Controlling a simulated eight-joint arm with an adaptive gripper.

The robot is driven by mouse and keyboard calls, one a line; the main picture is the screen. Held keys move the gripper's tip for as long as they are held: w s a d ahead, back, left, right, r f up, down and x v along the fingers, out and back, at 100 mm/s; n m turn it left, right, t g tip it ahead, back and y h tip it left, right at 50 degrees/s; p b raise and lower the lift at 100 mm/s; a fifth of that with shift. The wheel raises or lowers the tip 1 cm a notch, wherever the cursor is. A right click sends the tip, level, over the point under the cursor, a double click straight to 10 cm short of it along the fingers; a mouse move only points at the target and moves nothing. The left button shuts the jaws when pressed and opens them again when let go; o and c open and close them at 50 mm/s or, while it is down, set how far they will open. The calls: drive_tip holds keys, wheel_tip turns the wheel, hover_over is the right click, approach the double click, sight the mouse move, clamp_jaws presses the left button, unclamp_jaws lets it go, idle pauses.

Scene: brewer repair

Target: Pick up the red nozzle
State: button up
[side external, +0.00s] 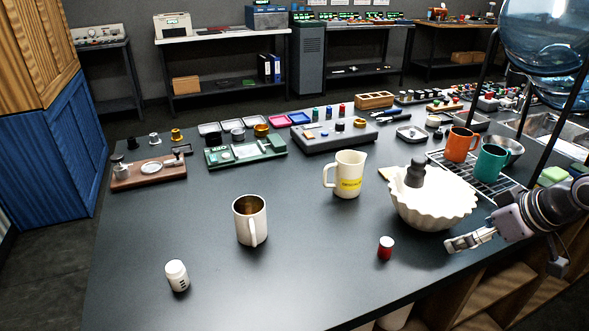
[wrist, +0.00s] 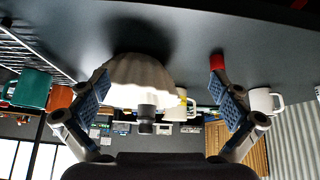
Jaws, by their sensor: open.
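The red nozzle (side external: 386,248) is a small red piece with a pale top, standing on the dark table near its front edge. In the wrist view its red part (wrist: 217,63) shows just beyond the right finger's tip, which hides some of it. My gripper (side external: 458,243) is to the right of the nozzle in the side view, apart from it. In the wrist view my gripper (wrist: 161,85) has its two blue-padded fingers spread wide with nothing held between them.
A white fluted bowl (side external: 432,208) with a dark grey knobbed piece (side external: 415,172) stands close behind my gripper. White mugs (side external: 250,220) (side external: 347,174) and a small white bottle (side external: 177,276) stand farther left. Orange (side external: 460,145) and teal (side external: 490,162) mugs sit on a rack. The front-middle tabletop is clear.

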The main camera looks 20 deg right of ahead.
drive_tip(key=shift+s+d+f+m, duration=0.2)
drive_tip(key=shift+s+f+m, duration=0.05)
drive_tip(key=shift+f+m, duration=0.15)
drive_tip(key=c, duration=1)
drive_tip(key=shift+w+a+r+m, duration=0.25)
drive_tip(key=shift+w+r+m, duration=0.05)
drive_tip(key=w+a+r+m+g, duration=0.3)
drive_tip(key=w+a+r+m, duration=0.15)
drive_tip(key=a+m, duration=0.2)
drive_tip(key=m+g+h, duration=0.2)
drive_tip(key=m+g, duration=0.1)
drive_tip(key=m, duration=0.6)
approach(387, 242)
drive_tip(key=shift+g, duration=0.3)
drive_tip(key=shift+w+d+f, duration=0.15)
drive_tip(key=shift+d+f, duration=0.15)
drive_tip(key=shift+f, duration=1.45)
drive_tip(key=shift+w+d+f, duration=0.1)
drive_tip(key=shift+d+f, duration=0.15)
drive_tip(key=shift+f, duration=1.45)
drive_tip(key=shift+w+d+f, duration=0.15)
drive_tip(key=shift+d+f, duration=0.15)
drive_tip(key=shift+f, duration=1.45)
